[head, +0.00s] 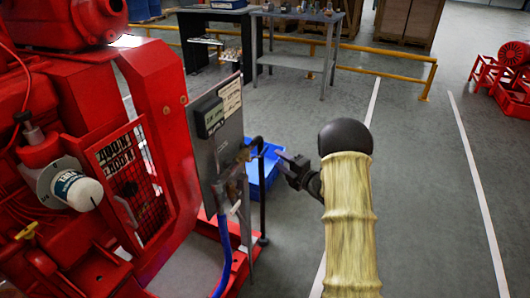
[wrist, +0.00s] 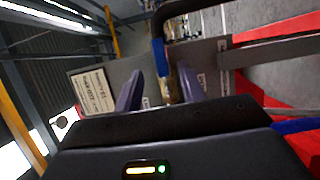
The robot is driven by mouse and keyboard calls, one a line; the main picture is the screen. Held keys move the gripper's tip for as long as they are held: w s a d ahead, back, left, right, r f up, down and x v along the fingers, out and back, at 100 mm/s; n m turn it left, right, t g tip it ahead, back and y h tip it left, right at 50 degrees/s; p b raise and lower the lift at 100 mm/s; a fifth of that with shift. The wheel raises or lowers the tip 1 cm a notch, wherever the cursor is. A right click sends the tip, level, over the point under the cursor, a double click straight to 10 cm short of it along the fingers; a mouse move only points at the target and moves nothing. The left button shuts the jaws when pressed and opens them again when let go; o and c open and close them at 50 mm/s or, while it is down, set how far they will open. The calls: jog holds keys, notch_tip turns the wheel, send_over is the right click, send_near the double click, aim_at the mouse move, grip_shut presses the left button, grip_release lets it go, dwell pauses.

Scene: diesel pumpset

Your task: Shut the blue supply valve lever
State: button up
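The blue lever (wrist: 158,54) shows in the wrist view as a short blue bar above a brass valve body (wrist: 171,90), in front of the grey panel (wrist: 110,82). In the head view the panel (head: 228,135) stands edge-on beside the red pumpset, with brass fittings (head: 243,156) on its right side; I cannot pick out the lever there. My gripper (head: 284,166) is to the right of the fittings, pointing at them. In the wrist view its two fingers (wrist: 158,88) are apart, with the brass valve between them in the picture; no contact is visible.
A black bent pipe (head: 262,190) stands just right of the panel, close to my gripper. A blue bin (head: 270,172) is on the floor behind it. A blue hose (head: 226,255) hangs below the fittings. Open floor (head: 415,160) lies to the right.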

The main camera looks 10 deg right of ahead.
aim_at(266, 151)
jog(key=b+x, duration=0.1)
jog(key=x, duration=0.7)
jog(key=shift+w, duration=0.15)
grip_shut()
